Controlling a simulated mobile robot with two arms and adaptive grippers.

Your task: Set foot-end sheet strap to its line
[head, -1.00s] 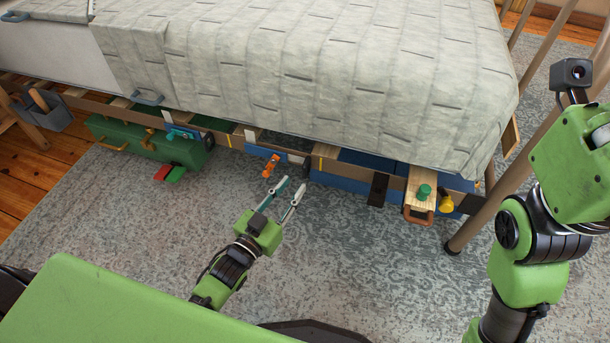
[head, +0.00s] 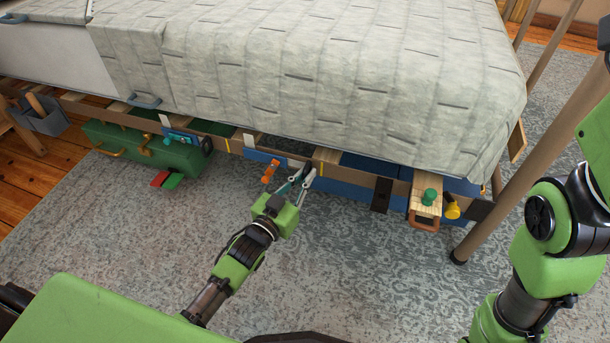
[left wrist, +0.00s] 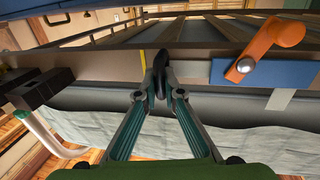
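A small dark strap tab (left wrist: 160,70) hangs on the bed's foot-side rail (left wrist: 205,68), close beside a yellow line (left wrist: 142,58) in the left wrist view. In the head view that yellow line (head: 321,165) lies just right of my left gripper (head: 306,174). The left gripper also shows in the left wrist view (left wrist: 160,88). Its two fingers stand apart, one on each side of the tab. I cannot tell whether they touch it. In the head view the gripper largely hides the tab. My right arm stands at the right, its gripper out of frame.
An orange lever (left wrist: 262,50) on a blue plate (left wrist: 285,74) sits close beside the left gripper. A wooden block with a green knob (head: 429,196) and a yellow knob (head: 452,208) are farther right. A green case (head: 140,148) lies left.

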